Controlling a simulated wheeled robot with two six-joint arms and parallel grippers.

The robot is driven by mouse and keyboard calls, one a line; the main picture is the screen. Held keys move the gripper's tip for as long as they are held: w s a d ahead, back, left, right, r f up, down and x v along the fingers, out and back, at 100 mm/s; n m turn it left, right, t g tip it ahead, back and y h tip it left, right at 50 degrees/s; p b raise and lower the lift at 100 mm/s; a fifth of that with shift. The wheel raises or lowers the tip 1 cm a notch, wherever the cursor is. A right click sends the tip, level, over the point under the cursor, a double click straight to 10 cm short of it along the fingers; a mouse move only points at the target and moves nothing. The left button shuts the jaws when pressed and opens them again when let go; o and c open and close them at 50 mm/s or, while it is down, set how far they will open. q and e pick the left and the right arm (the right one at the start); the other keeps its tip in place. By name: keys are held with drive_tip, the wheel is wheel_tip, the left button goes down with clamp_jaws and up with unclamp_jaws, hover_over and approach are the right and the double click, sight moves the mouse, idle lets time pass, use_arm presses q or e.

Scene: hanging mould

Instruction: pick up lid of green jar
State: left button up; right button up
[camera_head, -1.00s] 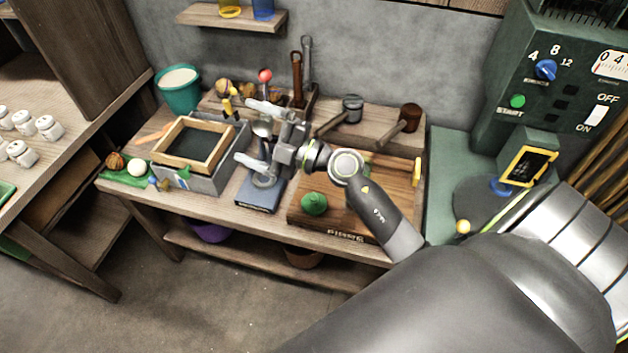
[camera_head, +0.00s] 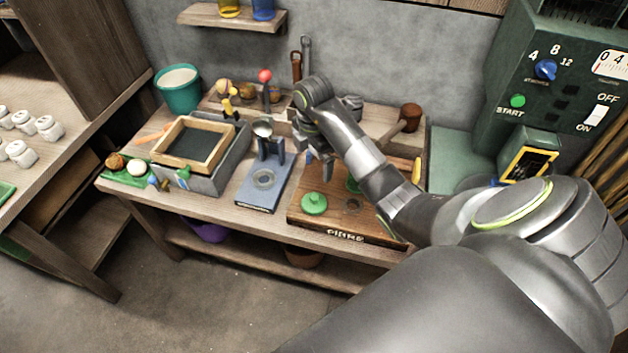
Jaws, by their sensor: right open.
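A round green lid with a small knob (camera_head: 314,203) rests on the left part of the wooden board (camera_head: 340,222). Another green piece (camera_head: 353,185), perhaps the green jar, shows to its right, mostly hidden by my right arm; its shape is unclear. My right gripper (camera_head: 318,165) is open and points down, above and a little behind the lid, apart from it. I see nothing between its fingers. My left gripper is not in view.
A blue stand (camera_head: 262,190) with a ring is left of the board. Farther left is a grey box with a wooden frame (camera_head: 192,146). A mallet (camera_head: 408,117) lies behind on the raised shelf. A green machine (camera_head: 510,100) stands at right.

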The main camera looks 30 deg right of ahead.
drive_tip(key=b, duration=1.1)
approach(313, 198)
wheel_tip(313, 198, down, 5)
drive_tip(key=shift+d+f, duration=0.1)
wheel_tip(313, 198, down, 5)
drive_tip(key=shift+r+p, duration=0.2)
drive_tip(key=shift+p, duration=0.3)
drive_tip(key=shift+f, duration=0.45)
drive_tip(key=c, duration=1.1)
drive_tip(key=shift+o, duration=0.2)
